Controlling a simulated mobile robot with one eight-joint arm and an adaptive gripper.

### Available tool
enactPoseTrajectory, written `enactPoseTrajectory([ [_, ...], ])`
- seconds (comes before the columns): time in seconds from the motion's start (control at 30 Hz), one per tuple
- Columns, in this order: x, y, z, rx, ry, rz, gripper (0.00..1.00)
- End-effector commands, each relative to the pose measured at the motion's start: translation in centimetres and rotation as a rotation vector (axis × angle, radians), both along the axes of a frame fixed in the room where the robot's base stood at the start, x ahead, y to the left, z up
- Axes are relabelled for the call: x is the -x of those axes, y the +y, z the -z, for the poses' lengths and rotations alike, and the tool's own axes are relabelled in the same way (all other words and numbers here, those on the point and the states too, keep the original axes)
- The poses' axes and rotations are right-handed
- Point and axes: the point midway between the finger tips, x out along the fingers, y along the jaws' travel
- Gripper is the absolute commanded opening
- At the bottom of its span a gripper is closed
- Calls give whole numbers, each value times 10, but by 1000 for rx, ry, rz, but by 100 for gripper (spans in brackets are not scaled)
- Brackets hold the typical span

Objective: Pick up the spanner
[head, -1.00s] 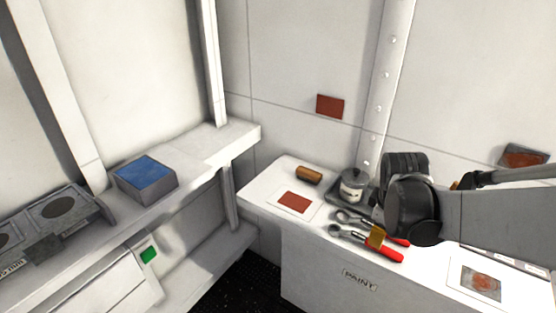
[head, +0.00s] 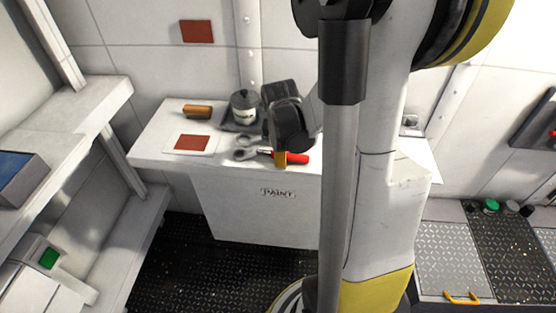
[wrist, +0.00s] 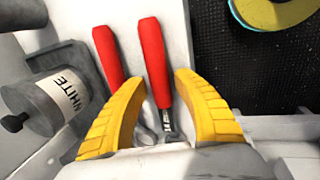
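Two red-handled spanners lie side by side on the white cabinet top. The nearer spanner (head: 298,158) shows its red handle and grey head in the head view; the head of the farther spanner (head: 246,140) shows behind it. In the wrist view the nearer spanner (wrist: 156,65) runs between the yellow fingers of my gripper (wrist: 160,85), with a gap on each side. The farther spanner (wrist: 108,55) has its handle left of the fingers. My gripper is open, low over the nearer spanner. Its fingers hide part of both shafts.
The white cabinet (head: 225,215) also bears a lidded pot (head: 244,108), also in the wrist view (wrist: 55,95), a brown roll (head: 197,111) and a red colour card (head: 192,143). A shelf (head: 85,110) stands at left. My arm hides the cabinet's right part.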

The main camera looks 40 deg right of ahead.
Motion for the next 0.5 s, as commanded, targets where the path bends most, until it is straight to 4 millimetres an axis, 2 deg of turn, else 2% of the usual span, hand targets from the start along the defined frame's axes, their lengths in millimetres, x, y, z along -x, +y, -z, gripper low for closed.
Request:
enactPoseTrajectory([
  [0.03,-1,-1,5,0,0,0,34],
  [0.23,-1,-1,3,0,0,0,34],
  [0.27,-1,-1,3,0,0,0,27],
  [0.33,-1,-1,3,0,0,0,6],
  [0.37,-1,-1,3,0,0,0,0],
  [0.5,-1,0,3,0,0,0,0],
])
